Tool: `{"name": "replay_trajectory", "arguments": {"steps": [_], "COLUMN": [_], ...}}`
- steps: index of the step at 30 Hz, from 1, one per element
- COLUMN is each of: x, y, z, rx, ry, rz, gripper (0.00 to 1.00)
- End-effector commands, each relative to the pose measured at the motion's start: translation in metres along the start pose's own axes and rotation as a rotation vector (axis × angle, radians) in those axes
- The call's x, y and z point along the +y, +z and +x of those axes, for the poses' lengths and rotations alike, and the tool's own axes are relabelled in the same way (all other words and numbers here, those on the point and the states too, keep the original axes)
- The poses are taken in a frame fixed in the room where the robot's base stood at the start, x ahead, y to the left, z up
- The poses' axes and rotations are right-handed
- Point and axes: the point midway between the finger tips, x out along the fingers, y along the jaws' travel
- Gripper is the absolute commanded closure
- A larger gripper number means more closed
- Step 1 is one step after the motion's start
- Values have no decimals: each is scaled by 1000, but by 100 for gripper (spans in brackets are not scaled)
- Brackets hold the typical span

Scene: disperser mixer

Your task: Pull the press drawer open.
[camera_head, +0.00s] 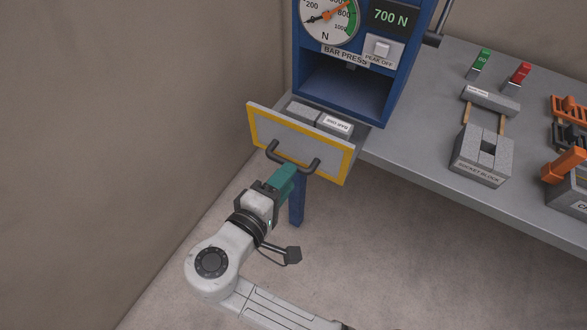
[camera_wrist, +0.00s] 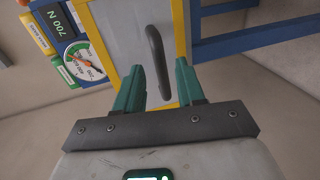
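The press drawer (camera_head: 272,133) has a grey front with a yellow border and stands partly out of the blue bar press (camera_head: 345,100). Its dark bar handle (camera_head: 290,160) is on the front; the drawer front (camera_wrist: 118,35) and handle (camera_wrist: 157,58) also show in the wrist view. My gripper (camera_head: 289,170) has green fingers and is right at the handle in the head view. In the wrist view my gripper (camera_wrist: 160,66) is open, with the handle between its fingers and gaps visible on both sides. I cannot tell whether either finger touches the handle.
Grey blocks (camera_head: 335,124) lie inside the drawer. The grey bench (camera_head: 420,150) extends right, carrying a socket block (camera_head: 482,155), green and red clips and orange parts. A blue leg (camera_head: 297,205) stands below the drawer. A wall is at left; the floor in front is clear.

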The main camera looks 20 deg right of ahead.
Motion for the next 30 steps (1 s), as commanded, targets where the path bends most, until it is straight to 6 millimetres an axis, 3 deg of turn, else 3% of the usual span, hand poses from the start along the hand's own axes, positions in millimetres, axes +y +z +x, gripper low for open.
{"name": "replay_trajectory", "arguments": {"steps": [3, 10, 30], "x": [-1, -1, -1], "y": [-1, -1, 0], "z": [-24, -53, -58], "rx": [5, 2, 0], "ry": [0, -1, -2], "rz": [0, 0, -1], "gripper": [61, 61, 61]}}
